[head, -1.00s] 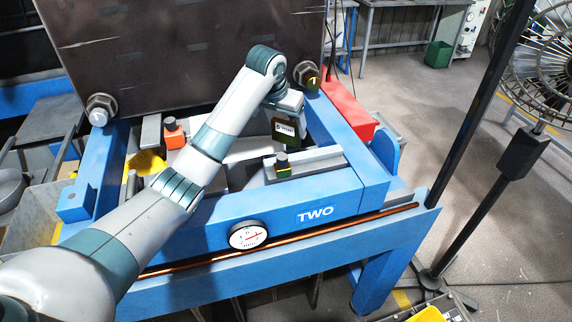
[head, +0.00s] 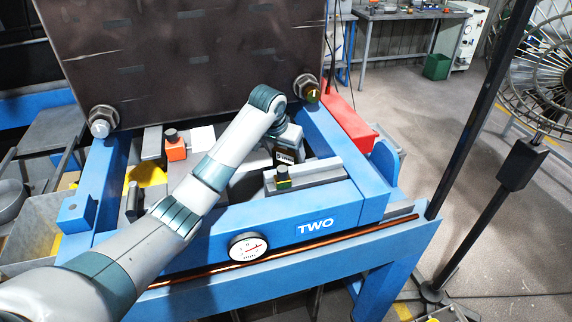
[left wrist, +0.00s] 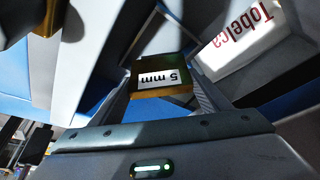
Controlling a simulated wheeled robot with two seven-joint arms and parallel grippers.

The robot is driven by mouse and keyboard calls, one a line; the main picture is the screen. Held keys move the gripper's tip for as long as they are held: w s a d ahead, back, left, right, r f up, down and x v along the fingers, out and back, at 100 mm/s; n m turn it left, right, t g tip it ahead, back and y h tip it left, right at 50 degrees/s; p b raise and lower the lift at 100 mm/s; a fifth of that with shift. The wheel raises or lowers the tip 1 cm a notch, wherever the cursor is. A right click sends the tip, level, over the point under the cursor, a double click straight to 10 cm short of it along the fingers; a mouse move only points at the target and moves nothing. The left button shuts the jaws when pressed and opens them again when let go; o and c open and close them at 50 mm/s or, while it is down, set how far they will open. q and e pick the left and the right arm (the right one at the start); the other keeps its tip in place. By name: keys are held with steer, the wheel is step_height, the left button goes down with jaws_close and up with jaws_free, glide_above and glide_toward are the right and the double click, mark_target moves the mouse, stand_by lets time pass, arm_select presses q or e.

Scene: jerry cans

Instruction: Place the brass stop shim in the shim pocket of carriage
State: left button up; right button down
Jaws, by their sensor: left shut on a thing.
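The brass stop shim (head: 285,156), a dark plate with a white label, hangs below my left gripper (head: 287,146) inside the blue frame marked TWO (head: 340,212). In the left wrist view the shim (left wrist: 160,78) shows its "5 mm" label and brass edges, between the fingers of my left gripper (left wrist: 163,82), which is shut on it. The shim is just behind a grey block (head: 318,175) in the head view. I cannot make out the shim pocket or whether the shim touches anything. My right gripper is not in view.
A small block with a dark knob (head: 283,180) stands at the grey block's left end. An orange block (head: 175,148) and a yellow item (head: 150,173) lie left of my arm. A large dark plate (head: 190,60) rises behind; a dial (head: 248,247) is in front.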

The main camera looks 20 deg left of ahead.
mark_target(285, 162)
arm_select(q)
steer(key=shift+f, duration=1.85)
steer(key=o, duration=1.2)
steer(key=shift+s+f, duration=0.1)
steer(key=shift+r, duration=0.55)
steer(key=v, duration=1.1)
steer(key=shift+a+r, duration=0.1)
